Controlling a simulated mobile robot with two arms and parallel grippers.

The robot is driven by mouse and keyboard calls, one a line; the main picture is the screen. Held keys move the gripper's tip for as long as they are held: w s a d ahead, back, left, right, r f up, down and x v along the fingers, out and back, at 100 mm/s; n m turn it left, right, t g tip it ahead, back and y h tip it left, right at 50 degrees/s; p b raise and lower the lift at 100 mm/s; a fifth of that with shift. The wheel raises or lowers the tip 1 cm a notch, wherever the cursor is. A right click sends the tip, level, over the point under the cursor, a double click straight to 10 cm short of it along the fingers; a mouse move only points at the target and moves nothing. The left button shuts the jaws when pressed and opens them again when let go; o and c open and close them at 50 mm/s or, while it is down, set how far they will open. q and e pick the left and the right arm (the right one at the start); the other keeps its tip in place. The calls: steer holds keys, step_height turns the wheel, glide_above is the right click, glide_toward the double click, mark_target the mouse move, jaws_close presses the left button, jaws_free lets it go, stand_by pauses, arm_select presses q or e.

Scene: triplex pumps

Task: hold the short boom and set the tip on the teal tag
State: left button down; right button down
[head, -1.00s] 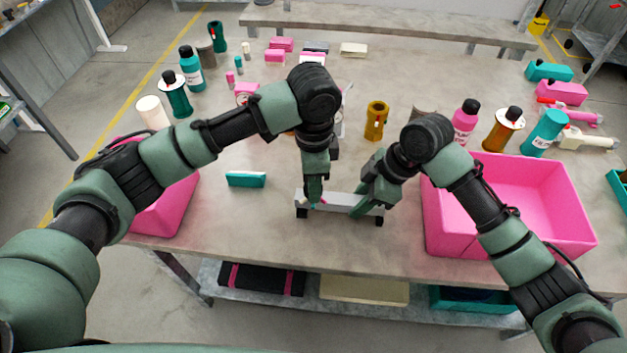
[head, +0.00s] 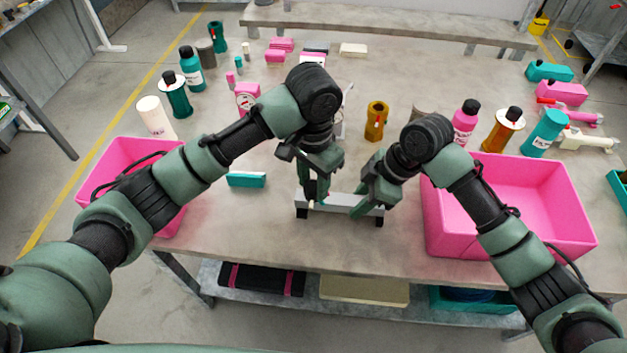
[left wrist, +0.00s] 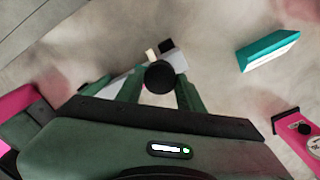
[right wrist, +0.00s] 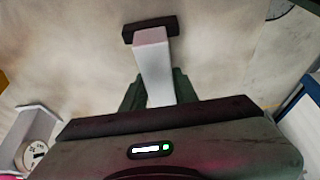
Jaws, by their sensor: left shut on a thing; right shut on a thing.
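A pale grey bar (head: 338,207) with dark feet lies on the table near its front edge; I take it to be the short boom. My right gripper (head: 366,205) is shut on its right part; the right wrist view shows the bar (right wrist: 152,62) between the fingers. My left gripper (head: 311,190) is at the bar's left end, shut on a round black knob (left wrist: 160,77). A small cream tip (left wrist: 150,54) shows beside the knob; whether they are joined is hidden. A teal block (head: 246,180), perhaps the teal tag, lies left of the bar, apart from it.
A pink bin (head: 437,225) stands right of my right gripper, another (head: 125,150) behind my left forearm. A brass-coloured cylinder (head: 376,121) stands behind the bar. Bottles and small blocks fill the back. The table between teal block and bar is clear.

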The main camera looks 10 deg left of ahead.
mark_target(313, 186)
arm_select(q)
steer(key=shift+r, duration=0.1)
arm_select(e)
steer(key=shift+s, duration=0.1)
stand_by(0.3)
arm_select(q)
steer(key=c, duration=0.9)
jaws_free()
step_height(313, 186, up, 12)
arm_select(e)
steer(key=c, duration=1)
jaws_free()
